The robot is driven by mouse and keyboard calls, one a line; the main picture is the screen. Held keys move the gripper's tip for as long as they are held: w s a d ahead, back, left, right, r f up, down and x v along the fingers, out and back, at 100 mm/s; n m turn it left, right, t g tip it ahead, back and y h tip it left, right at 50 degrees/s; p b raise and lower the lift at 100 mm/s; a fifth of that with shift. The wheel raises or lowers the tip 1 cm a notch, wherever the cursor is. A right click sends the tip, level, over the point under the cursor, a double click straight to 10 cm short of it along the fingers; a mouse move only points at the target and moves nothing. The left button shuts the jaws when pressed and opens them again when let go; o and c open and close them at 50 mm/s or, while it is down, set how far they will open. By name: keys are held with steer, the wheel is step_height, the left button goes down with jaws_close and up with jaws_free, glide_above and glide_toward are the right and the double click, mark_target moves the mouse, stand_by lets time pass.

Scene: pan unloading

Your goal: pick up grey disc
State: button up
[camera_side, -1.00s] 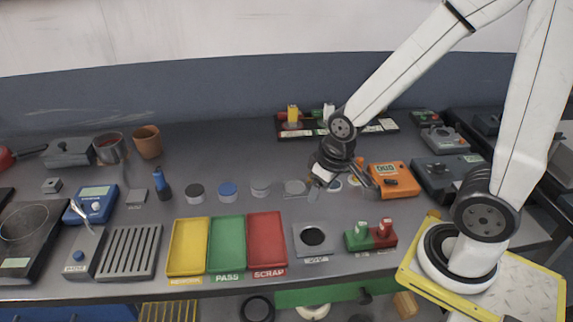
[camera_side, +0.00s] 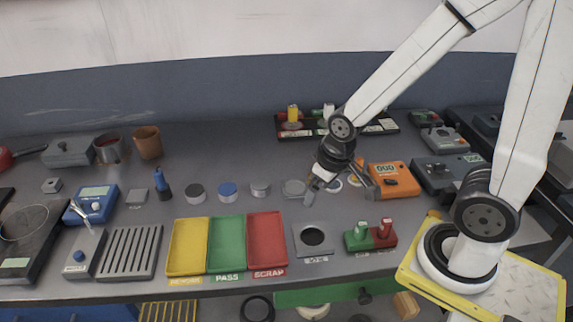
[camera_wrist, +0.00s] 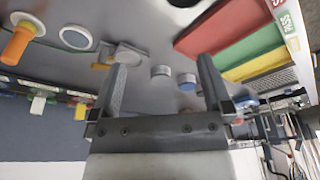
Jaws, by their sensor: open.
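A flat grey disc (camera_side: 294,187) lies on the bench in the side view, at the right end of a row of round pieces. My gripper (camera_side: 338,192) is just right of it, tilted and above the bench, with one finger close to the disc. In the wrist view my gripper (camera_wrist: 163,58) is open, with nothing held between its fingers. The grey disc (camera_wrist: 132,56) there lies beyond the left finger, which partly covers it. Whether finger and disc touch cannot be told.
Left of the disc stand a grey cylinder (camera_side: 260,189), a blue-topped one (camera_side: 228,192) and a dark-topped one (camera_side: 195,194). In front are red (camera_side: 284,262), green and yellow trays and a plate with a round hole (camera_side: 300,240). An orange meter (camera_side: 392,190) stands right.

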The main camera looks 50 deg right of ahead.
mark_target(262, 182)
steer(key=w+d+f+m+g+y, duration=0.1)
steer(key=w+m+y, duration=0.1)
steer(key=m, duration=0.2)
steer(key=w+d+f+m+g+y, duration=0.1)
steer(key=w+f+m+y, duration=0.1)
steer(key=w+m, duration=0.1)
steer(key=w+d+f+m+g+y, duration=0.1)
steer(key=w+m+y, duration=0.1)
steer(key=m, duration=0.3)
steer(key=shift+w+d+f+m, duration=0.25)
steer(key=shift+w+f+m, duration=0.15)
steer(key=shift+w, duration=0.1)
steer(key=w+d+m+t+y, duration=0.1)
steer(key=w+d+m+y, duration=0.1)
steer(key=w+d+f+m+t+y, duration=0.1)
steer(key=w+d+m+y, duration=0.1)
steer(key=w+m, duration=0.1)
steer(key=w+d+f+m+t+y, duration=0.1)
steer(key=w+d+m+t+y, duration=0.1)
steer(key=w+m, duration=0.1)
steer(key=shift+w+d+m+t+y, duration=0.3)
steer(key=shift+d+m+y, duration=0.15)
steer(key=shift+m+y, duration=0.05)
steer(key=shift+x, duration=1.3)
steer(key=shift+x, duration=2.65)
steer(key=shift+s, duration=0.15)
